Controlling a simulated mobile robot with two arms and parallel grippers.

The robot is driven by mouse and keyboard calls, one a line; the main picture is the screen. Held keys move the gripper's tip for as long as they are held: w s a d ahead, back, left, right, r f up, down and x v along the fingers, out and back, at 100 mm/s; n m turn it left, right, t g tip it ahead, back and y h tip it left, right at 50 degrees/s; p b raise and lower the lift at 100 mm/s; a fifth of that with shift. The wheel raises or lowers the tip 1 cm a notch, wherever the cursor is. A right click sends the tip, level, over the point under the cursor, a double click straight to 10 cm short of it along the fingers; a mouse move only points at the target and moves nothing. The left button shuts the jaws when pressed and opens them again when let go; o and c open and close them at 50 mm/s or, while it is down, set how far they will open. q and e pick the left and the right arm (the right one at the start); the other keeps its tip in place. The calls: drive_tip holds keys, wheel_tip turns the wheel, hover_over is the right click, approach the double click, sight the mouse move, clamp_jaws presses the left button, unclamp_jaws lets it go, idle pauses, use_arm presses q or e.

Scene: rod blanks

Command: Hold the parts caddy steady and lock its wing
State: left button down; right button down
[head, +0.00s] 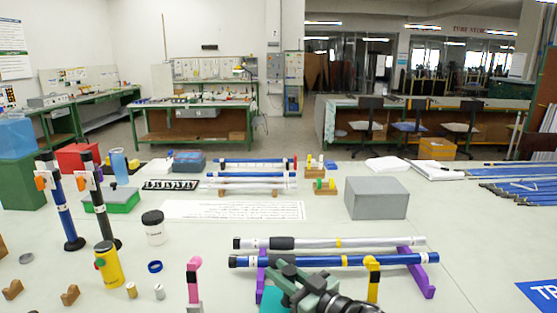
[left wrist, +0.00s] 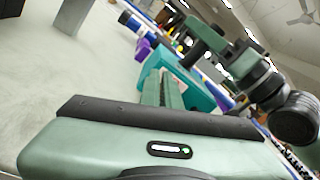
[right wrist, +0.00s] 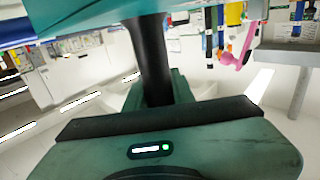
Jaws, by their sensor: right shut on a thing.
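A teal box (head: 272,299), which I take to be the parts caddy, sits at the near edge in the head view, mostly hidden by my right gripper (head: 285,275). It shows more fully in the left wrist view (left wrist: 201,94) and fills the top left of the right wrist view (right wrist: 90,14). My right gripper is shut on a dark upright part at the caddy, perhaps its handle. My left gripper (left wrist: 165,78) is out of the head view. Its green fingers look close together in the left wrist view, pointing at the teal box; contact is unclear. I cannot make out the wing.
A white rod (head: 310,243) and a blue rod (head: 330,261) lie on a purple rack (head: 420,275) just behind the caddy. A pink post (head: 194,280) and a yellow post (head: 373,280) stand either side.

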use_arm(q)
drive_tip(key=shift+s+d, duration=0.1)
drive_tip(key=shift+d, duration=0.2)
drive_tip(key=shift+d+r, duration=0.45)
drive_tip(key=shift+d, duration=0.1)
drive_tip(key=shift+d, duration=0.2)
drive_tip(key=shift+r, duration=0.1)
drive_tip(key=shift+r, duration=0.35)
drive_tip(key=shift+s+a, duration=0.15)
drive_tip(key=shift+s, duration=0.85)
drive_tip(key=shift+s+a, duration=0.2)
drive_tip(key=shift+s, duration=0.85)
drive_tip(key=shift+s+a, duration=0.15)
drive_tip(key=shift+s, duration=0.85)
